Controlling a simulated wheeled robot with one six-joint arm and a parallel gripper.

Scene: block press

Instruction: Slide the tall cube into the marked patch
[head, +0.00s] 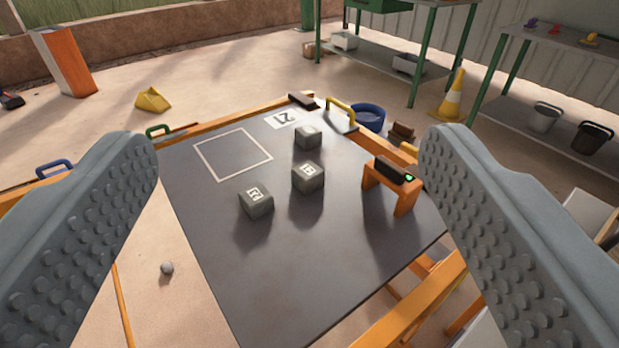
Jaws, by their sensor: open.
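In the head view, three grey cubes stand on the dark table top (265,285). One cube (256,203) with a white label is nearest, one labelled cube (308,177) is in the middle, and one cube (308,137) is farther back. I cannot tell clearly which is the tall one. The marked patch (232,154), a white square outline, lies empty at the far left of the table top. My gripper (289,160) is open, its two studded grey fingers wide apart at the picture's sides. No cube touches the fingers.
An orange stand (390,187) with a dark device on top is at the table's right edge. A white label marked 21 (286,118) lies by the far edge. The front of the table top is clear. A blue tub (368,117) and a cone (452,97) are beyond.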

